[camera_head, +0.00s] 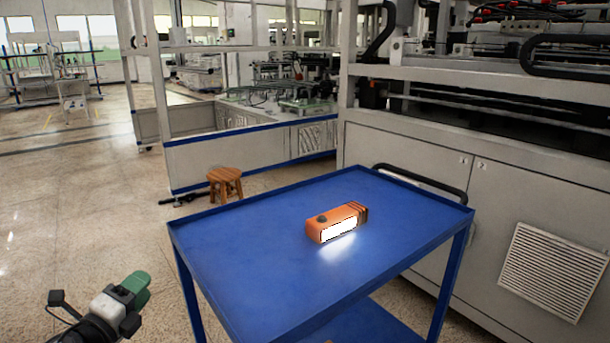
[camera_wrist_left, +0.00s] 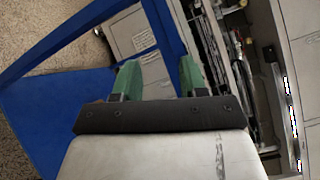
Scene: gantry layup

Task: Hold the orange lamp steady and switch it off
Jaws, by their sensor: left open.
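The orange lamp (camera_head: 322,223) lies on the blue cart top (camera_head: 240,248), a little right of its middle. Its white light panel is lit and throws a glow on the cart top. A dark round knob shows on its upper side. My left gripper (camera_head: 140,284) is at the lower left, off the cart's left side and well apart from the lamp. In the left wrist view the green fingers of my left gripper (camera_wrist_left: 155,80) stand apart with nothing between them. The lamp does not show in that view. My right gripper is not in view.
The cart top has a raised rim and is bare around the lamp. A dark handle (camera_head: 425,180) is on its far right side. A wooden stool (camera_head: 225,182) stands behind the cart's left part. A large grey machine cabinet (camera_head: 400,150) stands close behind. Open floor lies at left.

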